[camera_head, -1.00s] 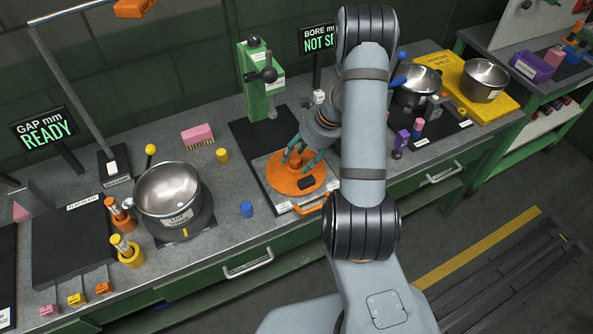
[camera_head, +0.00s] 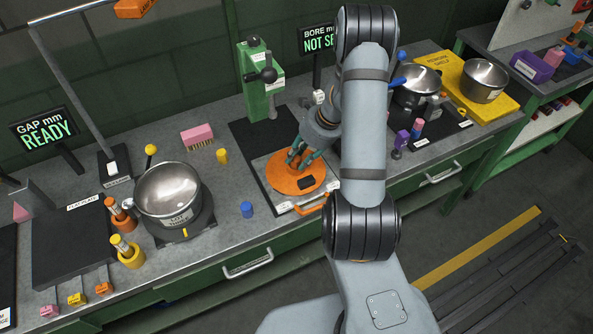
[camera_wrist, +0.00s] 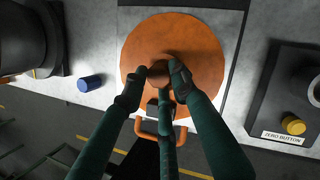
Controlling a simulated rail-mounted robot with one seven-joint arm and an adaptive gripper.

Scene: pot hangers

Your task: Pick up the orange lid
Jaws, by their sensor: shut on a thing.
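The orange lid (camera_head: 290,181) is a flat disc with a raised round knob. It lies on a pale plate on the dark base in front of the green press, and also fills the middle of the wrist view (camera_wrist: 195,45). My gripper (camera_head: 300,157) is over the lid with its fingers pointing down. In the wrist view my gripper (camera_wrist: 163,75) has its green fingers closed around the lid's knob, with dark pads on both sides. A small black block shows on or beside the lid's near side. I see no clear gap under the lid.
The green press (camera_head: 262,85) stands just behind the lid. A steel pot (camera_head: 168,190) is to the left, with a blue cylinder (camera_head: 246,209) and a yellow cylinder (camera_head: 222,156) between. Another pot (camera_head: 413,85) and small coloured parts are to the right.

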